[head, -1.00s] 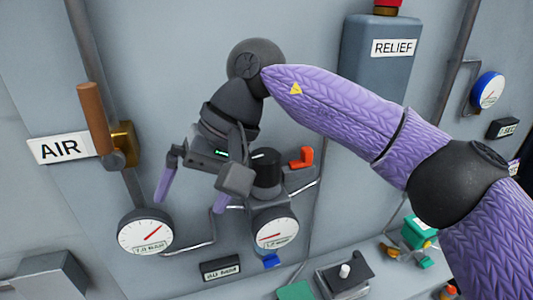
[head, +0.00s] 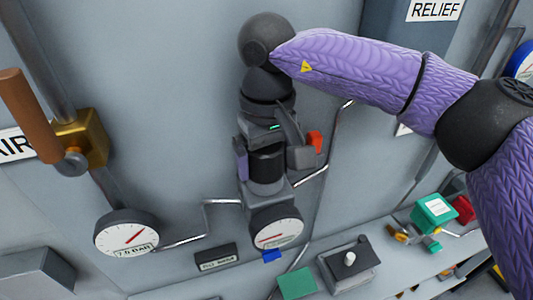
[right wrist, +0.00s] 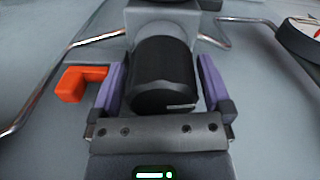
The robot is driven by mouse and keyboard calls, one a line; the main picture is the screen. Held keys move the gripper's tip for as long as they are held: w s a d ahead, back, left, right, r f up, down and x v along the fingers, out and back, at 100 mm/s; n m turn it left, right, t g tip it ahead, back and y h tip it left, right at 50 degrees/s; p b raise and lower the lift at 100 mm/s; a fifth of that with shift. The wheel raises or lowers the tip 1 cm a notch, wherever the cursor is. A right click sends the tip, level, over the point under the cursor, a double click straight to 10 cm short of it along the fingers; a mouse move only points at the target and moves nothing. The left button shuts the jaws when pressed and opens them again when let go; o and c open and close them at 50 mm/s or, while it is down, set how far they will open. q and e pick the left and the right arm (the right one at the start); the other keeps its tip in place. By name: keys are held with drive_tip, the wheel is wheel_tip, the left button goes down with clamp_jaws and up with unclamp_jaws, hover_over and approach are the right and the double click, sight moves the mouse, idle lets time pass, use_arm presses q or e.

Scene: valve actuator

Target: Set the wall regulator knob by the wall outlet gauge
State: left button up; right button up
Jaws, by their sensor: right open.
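The black regulator knob (head: 267,166) sits on a grey regulator body on the wall. In the right wrist view the knob (right wrist: 162,75) stands between the two purple fingers. My right gripper (right wrist: 163,82) is open around it, with a small visible gap on each side. In the head view my right gripper (head: 266,165) covers the knob's upper part. The outlet gauge (head: 276,229), white with a red needle, is just below the regulator; its small print is unreadable. My left gripper is not in view.
A second gauge (head: 126,234) marked in BAR is at left, under a brass valve (head: 82,139) with a brown handle. A red-orange part (head: 315,141) sits right of the gripper. Thin metal pipes run beside the regulator. A ledge below holds a black switch box (head: 349,266) and green parts.

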drive_tip(key=shift+f, duration=0.1)
drive_tip(key=c, duration=1)
drive_tip(key=shift+m, duration=0.4)
drive_tip(key=m+b, duration=0.1)
drive_tip(key=m, duration=0.2)
drive_tip(key=shift+a, duration=0.15)
drive_tip(key=m, duration=0.3)
drive_tip(key=shift+a+m+b, duration=0.1)
drive_tip(key=shift+m+b, duration=0.3)
drive_tip(key=m, duration=0.3)
drive_tip(key=shift+w+a+m+b, duration=0.15)
drive_tip(key=shift+m+b, duration=0.25)
drive_tip(key=shift+m, duration=1.7)
